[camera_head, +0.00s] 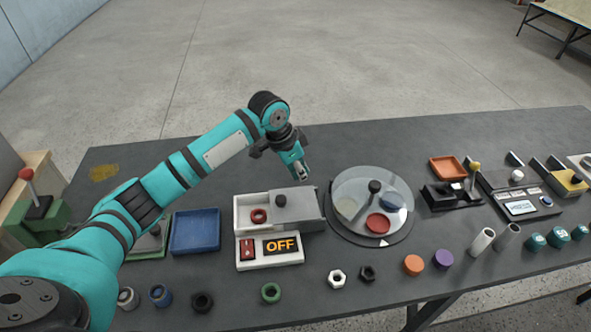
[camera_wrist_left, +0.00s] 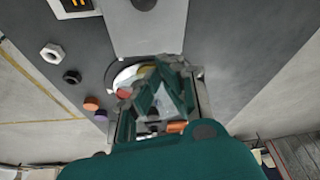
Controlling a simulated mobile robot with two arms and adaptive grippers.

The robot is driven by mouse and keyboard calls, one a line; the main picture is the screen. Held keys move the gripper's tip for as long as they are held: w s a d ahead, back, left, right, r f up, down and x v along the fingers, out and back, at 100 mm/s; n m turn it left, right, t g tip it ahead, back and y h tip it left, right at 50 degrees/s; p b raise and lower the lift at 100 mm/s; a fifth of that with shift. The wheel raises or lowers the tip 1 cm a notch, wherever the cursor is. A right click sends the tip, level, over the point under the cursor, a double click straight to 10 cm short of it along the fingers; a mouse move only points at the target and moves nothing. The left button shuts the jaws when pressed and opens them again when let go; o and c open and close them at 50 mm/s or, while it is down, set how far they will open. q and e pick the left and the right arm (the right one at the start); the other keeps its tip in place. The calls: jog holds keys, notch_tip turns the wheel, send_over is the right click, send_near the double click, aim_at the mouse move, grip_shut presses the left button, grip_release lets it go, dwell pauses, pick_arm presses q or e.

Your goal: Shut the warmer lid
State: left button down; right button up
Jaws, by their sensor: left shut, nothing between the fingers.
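The warmer (camera_head: 239,222) is a white box with a red switch and a display reading OFF on its front. Its grey sliding lid (camera_head: 304,213), with a black knob (camera_head: 280,201), sits to the right and leaves the left part of the box open. A red ring (camera_head: 259,216) lies inside the open part. The lid also shows in the left wrist view (camera_wrist_left: 150,35). My left gripper (camera_head: 302,173) is shut and empty, pointing down near the lid's back right corner; it shows in the left wrist view (camera_wrist_left: 168,75). My right gripper is out of view.
A round turntable (camera_head: 343,219) with a clear cover stands close to the warmer's right. A blue tray (camera_head: 195,232) is at its left. The table behind the warmer is clear.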

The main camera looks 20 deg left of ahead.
aim_at(300, 200)
pick_arm(q)
jog(key=p+x, duration=0.1)
jog(key=x, duration=0.6)
jog(key=s+a+p, duration=0.1)
jog(key=s+a, duration=0.1)
jog(key=shift+s+a+r+p, duration=0.1)
jog(key=shift+s+a+p, duration=0.2)
jog(key=shift+p, duration=0.1)
jog(key=shift+s+a, duration=0.1)
jog(key=shift+s, duration=0.1)
jog(key=shift+w, duration=0.1)
